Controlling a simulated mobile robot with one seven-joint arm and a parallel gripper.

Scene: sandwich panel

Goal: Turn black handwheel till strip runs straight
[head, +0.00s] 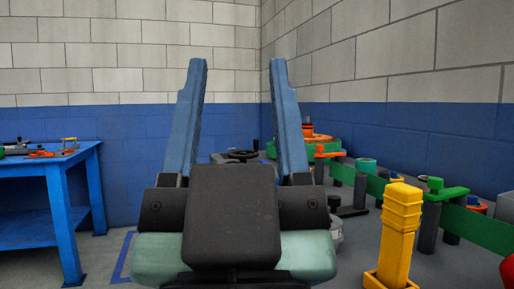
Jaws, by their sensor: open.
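My gripper (238,62) fills the middle of the head view. Its two blue fingers stand up, wide apart, with nothing between them. A black wheel-like part (241,155), probably the black handwheel, shows low between the fingers, well beyond them. Only its upper part is visible; my gripper's dark body hides what is below. I cannot make out the strip, so I cannot tell whether it runs straight.
A blue table (62,172) with small tools stands at the left. At the right are a green rail (478,228) on dark posts, orange and green parts, and a yellow post (399,235) close by. A blue and white block wall closes the back.

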